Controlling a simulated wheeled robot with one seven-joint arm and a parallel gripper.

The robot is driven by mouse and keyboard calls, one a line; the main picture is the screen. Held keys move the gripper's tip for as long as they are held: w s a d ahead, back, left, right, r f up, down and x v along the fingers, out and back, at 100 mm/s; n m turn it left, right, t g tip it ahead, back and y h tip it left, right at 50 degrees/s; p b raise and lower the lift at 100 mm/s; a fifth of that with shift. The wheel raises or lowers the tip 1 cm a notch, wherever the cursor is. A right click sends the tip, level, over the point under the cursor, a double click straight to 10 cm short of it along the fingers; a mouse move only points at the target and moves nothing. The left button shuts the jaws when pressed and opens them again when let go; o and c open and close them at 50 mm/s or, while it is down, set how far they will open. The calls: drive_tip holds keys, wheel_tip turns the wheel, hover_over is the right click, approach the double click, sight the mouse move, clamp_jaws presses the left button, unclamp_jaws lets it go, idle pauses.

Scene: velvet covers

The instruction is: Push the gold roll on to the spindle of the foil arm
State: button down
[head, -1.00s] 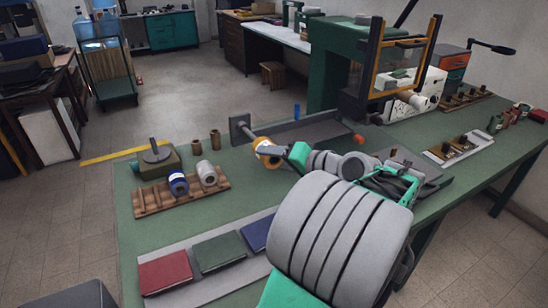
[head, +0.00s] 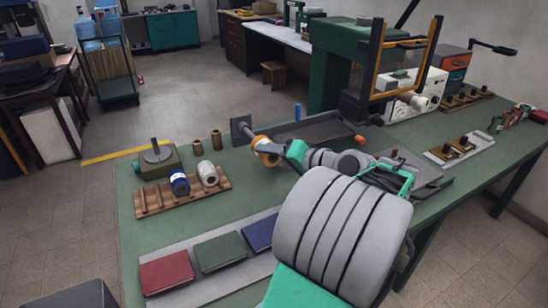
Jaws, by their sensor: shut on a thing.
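The gold roll (head: 261,142) is at the middle of the bench in the head view, with my gripper (head: 271,153) shut on it from the right. The foil arm (head: 240,128) is a grey upright plate at the left end of a dark tray, and its spindle points toward the roll. The roll is at the spindle, close to the plate. My fingers and the roll's near side hide how far it sits on the spindle.
A wooden rack (head: 150,200) holds a blue roll (head: 180,183) and a silver roll (head: 208,173). Red, green and blue books (head: 221,251) lie on a pale board in front. The foil press (head: 338,70) stands behind right. A dark tray (head: 310,131) extends right of the plate.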

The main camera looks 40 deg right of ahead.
drive_tip(key=shift+w+d+f+p, duration=0.2)
drive_tip(key=shift+w+d, duration=0.3)
drive_tip(key=shift+w, duration=1.15)
drive_tip(key=shift+w+d+f+p, duration=0.1)
drive_tip(key=shift+w+d+p, duration=0.25)
drive_tip(key=shift+w, duration=1.35)
drive_tip(key=shift+w+d+f+p, duration=0.15)
drive_tip(key=shift+w+d, duration=0.45)
drive_tip(key=shift+w, duration=1.05)
drive_tip(key=shift+c, duration=2.3)
unclamp_jaws()
drive_tip(key=shift+s, duration=0.15)
